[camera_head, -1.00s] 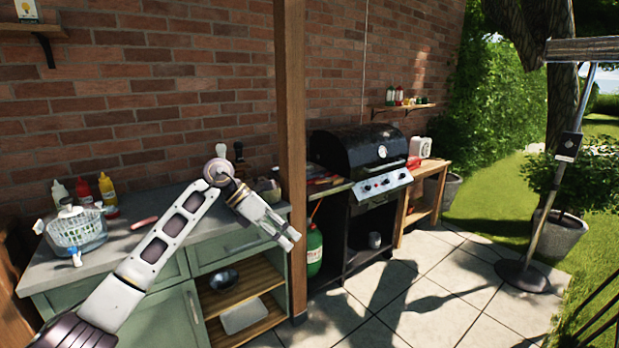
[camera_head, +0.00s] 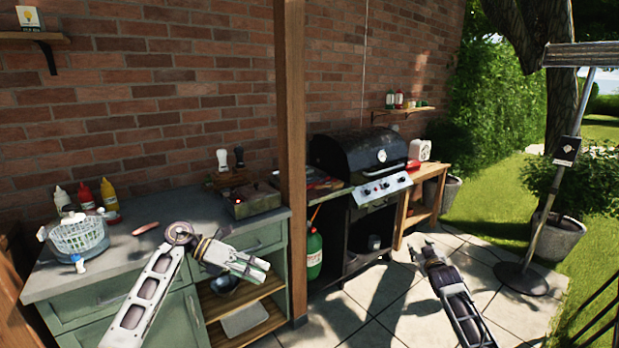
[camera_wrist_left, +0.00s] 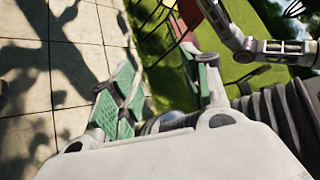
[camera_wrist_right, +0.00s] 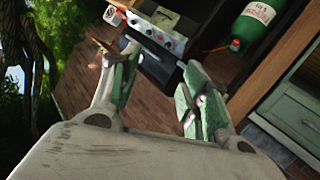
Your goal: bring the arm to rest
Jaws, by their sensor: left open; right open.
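My left gripper (camera_head: 262,274) hangs in front of the green cabinet's shelves in the head view. Its green-padded fingers stand apart and empty in the left wrist view (camera_wrist_left: 160,95), over paving and grass. My right gripper (camera_head: 425,244) is in the lower right of the head view, above the paving in front of the grill. Its green-padded fingers are apart with nothing between them in the right wrist view (camera_wrist_right: 158,90). My other arm also shows at the top right of the left wrist view.
The green cabinet (camera_head: 110,304) has a grey worktop with a white basket (camera_head: 78,236) and several sauce bottles. A wooden post (camera_head: 291,150) stands between it and the black grill (camera_head: 358,150). A green gas bottle (camera_head: 314,254) stands beside the post. Paving is open in front.

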